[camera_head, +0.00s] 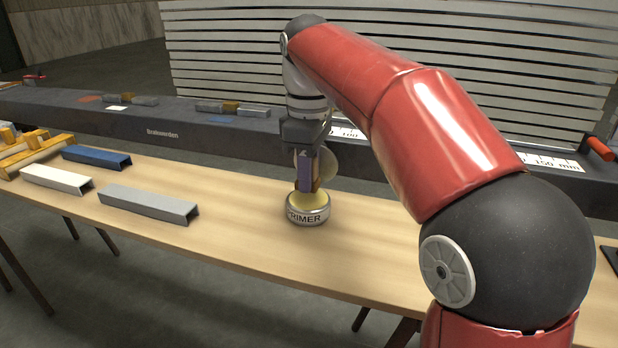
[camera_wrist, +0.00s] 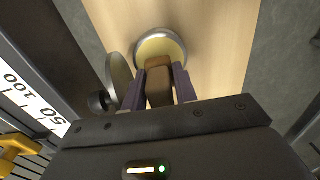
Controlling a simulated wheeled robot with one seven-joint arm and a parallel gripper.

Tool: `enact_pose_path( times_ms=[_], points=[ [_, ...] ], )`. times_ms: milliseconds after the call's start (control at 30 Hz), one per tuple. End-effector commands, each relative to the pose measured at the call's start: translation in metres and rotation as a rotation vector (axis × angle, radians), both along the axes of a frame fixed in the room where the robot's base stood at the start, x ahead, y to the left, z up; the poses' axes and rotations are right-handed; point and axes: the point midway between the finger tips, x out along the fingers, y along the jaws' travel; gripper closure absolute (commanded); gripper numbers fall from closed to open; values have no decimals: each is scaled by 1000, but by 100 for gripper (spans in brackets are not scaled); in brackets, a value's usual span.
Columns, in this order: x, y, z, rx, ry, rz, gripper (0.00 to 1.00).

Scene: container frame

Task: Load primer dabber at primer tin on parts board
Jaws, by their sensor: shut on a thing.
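The primer tin (camera_head: 307,214) is a short round tin with a PRIMER label, standing on the wooden parts board. In the wrist view its round rim (camera_wrist: 176,36) shows just beyond the fingers. My gripper (camera_head: 306,184) points down directly over the tin and is shut on the primer dabber, whose brown handle (camera_wrist: 159,84) is between the purple-grey fingers. A pale round disc, perhaps the tin's lid (camera_head: 328,163), stands behind the gripper.
Blue (camera_head: 96,157), white (camera_head: 56,178) and grey (camera_head: 148,204) channel pieces lie on the board to the left. Yellow wooden pieces (camera_head: 32,150) sit at the far left. A long dark beam (camera_head: 160,133) runs behind.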

Motion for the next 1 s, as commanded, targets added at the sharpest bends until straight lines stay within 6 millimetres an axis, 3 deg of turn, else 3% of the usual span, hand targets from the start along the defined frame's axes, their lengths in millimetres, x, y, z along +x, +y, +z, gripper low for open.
enact_pose_path(
  times_ms=[500, 1000],
  points=[
    [0, 1, 42, 1, -5, 1, 90],
    [0, 0, 47, 1, -4, 1, 90]
  ],
)
